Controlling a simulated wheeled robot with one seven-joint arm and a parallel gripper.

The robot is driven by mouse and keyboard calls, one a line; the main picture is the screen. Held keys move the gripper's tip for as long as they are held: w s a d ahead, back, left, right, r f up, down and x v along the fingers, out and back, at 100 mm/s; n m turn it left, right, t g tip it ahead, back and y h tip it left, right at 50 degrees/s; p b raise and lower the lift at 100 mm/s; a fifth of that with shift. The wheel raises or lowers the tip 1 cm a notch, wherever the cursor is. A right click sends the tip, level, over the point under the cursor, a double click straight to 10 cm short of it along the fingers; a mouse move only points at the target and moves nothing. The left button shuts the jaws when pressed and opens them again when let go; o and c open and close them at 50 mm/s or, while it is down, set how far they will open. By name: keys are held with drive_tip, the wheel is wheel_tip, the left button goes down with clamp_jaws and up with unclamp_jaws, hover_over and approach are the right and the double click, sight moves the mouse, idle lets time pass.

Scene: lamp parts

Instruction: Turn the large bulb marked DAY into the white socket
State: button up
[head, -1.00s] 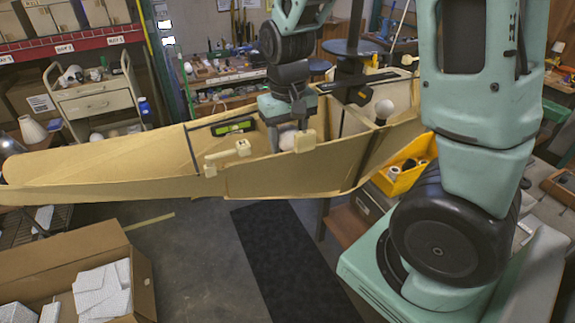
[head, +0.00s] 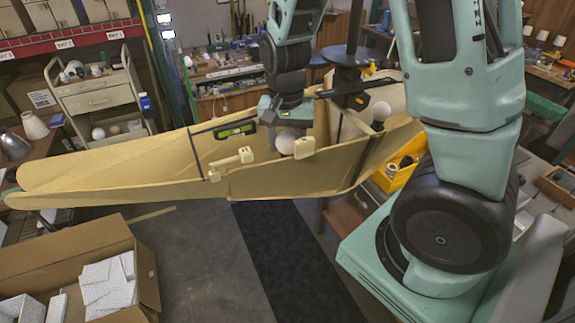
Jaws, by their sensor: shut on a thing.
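My gripper (head: 285,124) points down inside the long tan boat-like hull (head: 120,173). It is shut on a round white bulb (head: 286,143), whose globe shows below the fingers. The hull's near wall and a cream block (head: 304,147) are close in front of it. I cannot read any marking on the bulb. I cannot make out the white socket for certain; the area under the held bulb is hidden by the hull wall.
A green level (head: 234,131) and a cream T-shaped piece (head: 240,157) are on the hull, left of my gripper. A yellow bin (head: 397,178) sits right, close to my arm. An open cardboard box (head: 150,275) stands on the floor at lower left.

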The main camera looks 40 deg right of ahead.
drive_tip(key=shift+a, duration=0.1)
drive_tip(key=shift+r+m+p, duration=0.1)
drive_tip(key=shift+m+p, duration=0.4)
drive_tip(key=shift+m, duration=0.1)
drive_tip(key=m+p, duration=0.2)
drive_tip(key=m, duration=0.1)
drive_tip(key=shift+m, duration=0.4)
drive_tip(key=shift+w+m, duration=0.1)
drive_tip(key=shift+m, duration=0.9)
drive_tip(key=shift+f, duration=0.2)
